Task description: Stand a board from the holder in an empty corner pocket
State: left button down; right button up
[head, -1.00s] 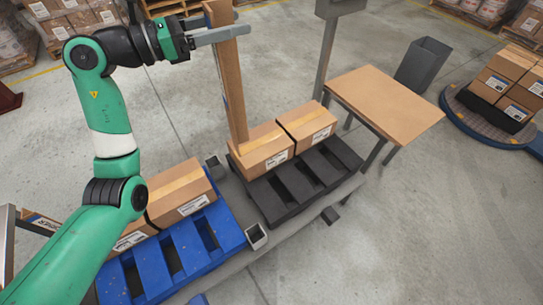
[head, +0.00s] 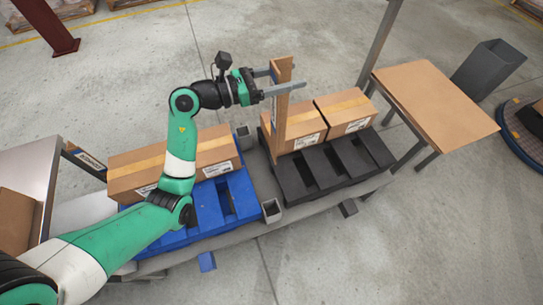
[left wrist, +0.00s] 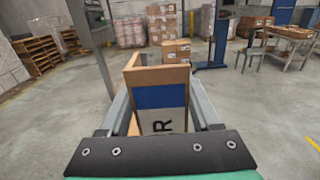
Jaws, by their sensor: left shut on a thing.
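My left gripper (head: 284,81) is shut on a tall tan board (head: 281,118). The board is upright, and its lower end overlaps the left carton (head: 306,130) on the black pallet (head: 291,178). I cannot tell whether it touches the pallet. In the left wrist view the board (left wrist: 158,76) stands between the fingers, with a blue and white label facing the camera. Grey square pockets stand beside the pallets: one at the front (head: 271,210), one at the back (head: 243,138); both look empty. My right gripper is out of view.
A blue pallet (head: 238,192) carries cartons (head: 217,148) to the left. A second carton (head: 345,108) is on the black pallet. A wooden-topped table (head: 435,105) and a grey bin (head: 489,68) stand to the right. A grey post (head: 379,45) rises behind the pallet.

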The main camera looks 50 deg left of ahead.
pick_arm(q)
jog(key=s+d+f, duration=0.2)
jog(key=s+f, duration=0.1)
jog(key=f, duration=0.5)
jog(key=s+d+f+b, duration=0.1)
jog(key=s+d+f, duration=0.15)
jog(key=f, duration=0.45)
jog(key=s+d+f, duration=0.2)
jog(key=s+f, duration=0.2)
jog(key=f, duration=0.4)
notch_tip(320, 180, down, 13)
jog(key=b, duration=0.8)
jog(key=shift+f, duration=0.15)
notch_tip(320, 180, down, 4)
jog(key=b, duration=0.3)
jog(key=shift+w+f, duration=0.1)
jog(key=shift+f, duration=0.05)
jog(key=shift+f, duration=0.15)
jog(key=shift+c, duration=0.6)
grip_release()
